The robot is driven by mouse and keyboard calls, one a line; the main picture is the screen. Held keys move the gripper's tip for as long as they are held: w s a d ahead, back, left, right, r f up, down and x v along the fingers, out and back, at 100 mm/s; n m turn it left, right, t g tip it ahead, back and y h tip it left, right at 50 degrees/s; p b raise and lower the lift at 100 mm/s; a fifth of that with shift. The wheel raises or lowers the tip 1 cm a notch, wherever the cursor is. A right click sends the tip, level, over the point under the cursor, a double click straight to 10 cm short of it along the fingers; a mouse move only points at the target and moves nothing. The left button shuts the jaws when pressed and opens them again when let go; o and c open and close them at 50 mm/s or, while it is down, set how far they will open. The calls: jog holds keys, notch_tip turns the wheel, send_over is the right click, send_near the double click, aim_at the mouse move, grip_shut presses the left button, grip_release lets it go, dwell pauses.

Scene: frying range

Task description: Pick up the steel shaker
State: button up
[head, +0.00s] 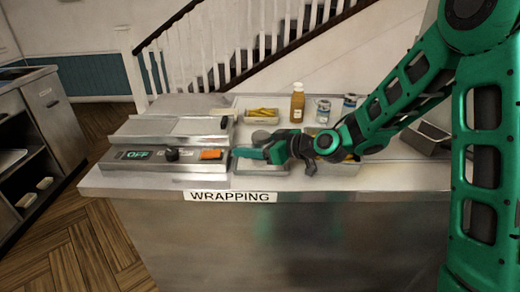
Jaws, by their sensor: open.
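No object is clearly recognisable as the steel shaker at this size. A small silver cylinder with blue markings (322,110) stands upright at the back of the counter, and a similar one (349,102) is to its right, partly behind my arm. A low, rounded grey metal object (260,137) sits nearer, just behind my gripper; its shape is partly hidden. My gripper (280,160) is open, low over the front part of the counter, left of and nearer than the two cylinders. I see nothing held in it.
The steel counter (150,185) has a WRAPPING label. A machine with an OFF display (140,155) stands at the left. An amber bottle (298,103) and a tray of yellow food (262,114) are behind. Shallow trays lie under my gripper; a metal bin (428,138) is right.

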aim_at(263, 145)
jog(key=shift+a, duration=0.1)
jog(key=c, duration=1.1)
jog(key=shift+c, duration=0.2)
jog(key=shift+r, duration=0.15)
jog(key=shift+r, duration=0.5)
jog(key=s+d, duration=0.2)
jog(key=d, duration=0.1)
jog(key=shift+s+d+r, duration=0.15)
jog(key=shift+d, duration=0.1)
notch_tip(263, 145, up, 13)
jog(key=shift+a+r, duration=0.15)
jog(key=shift+r, duration=0.05)
